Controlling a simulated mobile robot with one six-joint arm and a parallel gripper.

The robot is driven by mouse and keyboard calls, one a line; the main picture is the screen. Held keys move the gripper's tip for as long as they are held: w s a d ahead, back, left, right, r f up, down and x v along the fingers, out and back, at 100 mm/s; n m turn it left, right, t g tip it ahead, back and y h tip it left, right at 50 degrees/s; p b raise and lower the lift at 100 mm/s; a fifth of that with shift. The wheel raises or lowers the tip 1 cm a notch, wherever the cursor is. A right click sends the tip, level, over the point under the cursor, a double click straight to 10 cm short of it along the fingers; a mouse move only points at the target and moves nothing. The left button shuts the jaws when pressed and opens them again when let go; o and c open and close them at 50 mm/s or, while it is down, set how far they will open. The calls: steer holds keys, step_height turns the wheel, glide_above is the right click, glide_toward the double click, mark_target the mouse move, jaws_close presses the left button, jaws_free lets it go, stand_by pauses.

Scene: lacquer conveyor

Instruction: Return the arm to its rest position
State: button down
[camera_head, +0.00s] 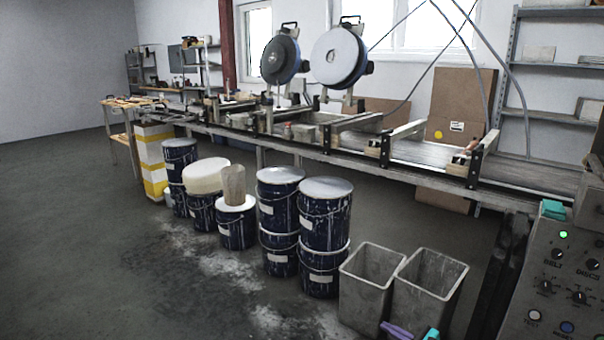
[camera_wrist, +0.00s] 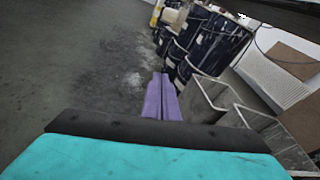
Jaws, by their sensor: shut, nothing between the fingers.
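My gripper (camera_wrist: 161,84) shows in the wrist view as two purple fingers closed side by side, pointing away from the teal and black wrist part, with nothing between them. It also shows in the head view at the bottom edge (camera_head: 390,328), where a purple finger part and a bit of teal are visible in front of the grey bins. The rest of my arm is cut off below the frame, so its full pose is hidden.
Two open grey bins (camera_head: 369,285) stand close to my gripper. Dark blue drums (camera_head: 325,221) stand left of them. A conveyor bench (camera_head: 437,152) with two polishing discs (camera_head: 339,56) runs behind. A control panel (camera_head: 560,290) is at right. The floor at left is clear.

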steer(key=s+a+f+n+g+p, duration=0.45)
steer(key=s+a, duration=0.35)
steer(key=a, duration=0.3)
steer(key=s+a+f+n+g+p, duration=0.3)
steer(key=s+a+n+g+p, duration=0.15)
steer(key=s+a, duration=0.55)
steer(key=s+f+n+g+h+p, duration=0.2)
steer(key=s+n+g+h+p, duration=0.15)
steer(key=s, duration=0.65)
steer(key=s+f+n+g+h+p, duration=0.25)
steer(key=s+n+g, duration=0.2)
steer(key=s, duration=0.55)
steer(key=s+d+n+h, duration=0.3)
steer(key=s+d+n, duration=0.2)
steer(key=d+n, duration=0.3)
steer(key=shift+s+d+f+g+h, duration=0.2)
steer(key=shift+s+d+g+h, duration=0.2)
steer(key=shift+d, duration=0.2)
steer(key=shift+w, duration=0.1)
steer(key=shift+d, duration=0.1)
